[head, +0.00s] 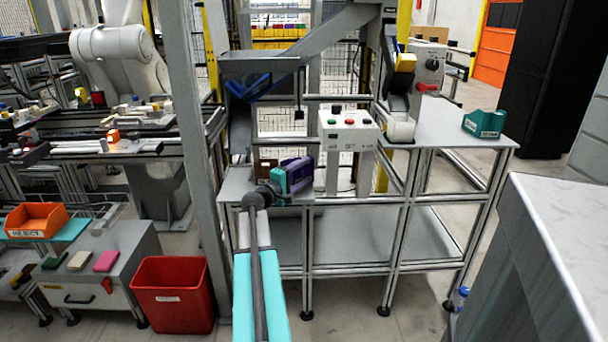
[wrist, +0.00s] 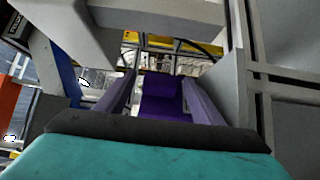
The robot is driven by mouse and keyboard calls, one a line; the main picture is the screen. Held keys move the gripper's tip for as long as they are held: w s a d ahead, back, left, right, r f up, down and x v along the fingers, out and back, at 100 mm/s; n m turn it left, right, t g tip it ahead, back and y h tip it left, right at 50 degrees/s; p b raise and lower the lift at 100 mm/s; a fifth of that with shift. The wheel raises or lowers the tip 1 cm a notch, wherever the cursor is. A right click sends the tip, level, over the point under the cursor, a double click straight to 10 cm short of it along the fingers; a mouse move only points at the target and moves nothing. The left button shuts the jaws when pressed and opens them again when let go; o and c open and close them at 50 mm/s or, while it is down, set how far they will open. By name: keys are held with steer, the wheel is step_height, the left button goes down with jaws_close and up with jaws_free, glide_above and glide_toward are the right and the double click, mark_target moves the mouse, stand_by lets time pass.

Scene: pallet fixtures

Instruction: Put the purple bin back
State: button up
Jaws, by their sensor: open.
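The purple bin (head: 298,168) shows at the left end of the grey workbench (head: 236,186), partly hidden by my gripper (head: 286,178). My gripper has a turquoise body and is right at the bin. In the wrist view the purple bin (wrist: 160,95) lies straight ahead, in the middle. Long purplish sides flank it left and right; I cannot tell whether these are my fingers or bin walls. My gripper is open. Whether it touches the bin, and whether the bin rests on the bench, cannot be made out.
A white control box (head: 347,125) with buttons stands just right of the bin. A teal bin (head: 484,122) sits at the bench's right end. A grey chute (head: 262,64) hangs above. A grey post (head: 190,130) rises left of my arm. A red bin (head: 172,295) stands on the floor.

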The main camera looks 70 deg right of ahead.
steer(key=shift+r, duration=0.2)
steer(key=v, duration=1.2)
steer(key=shift+p, duration=0.35)
steer(key=shift+f, duration=0.15)
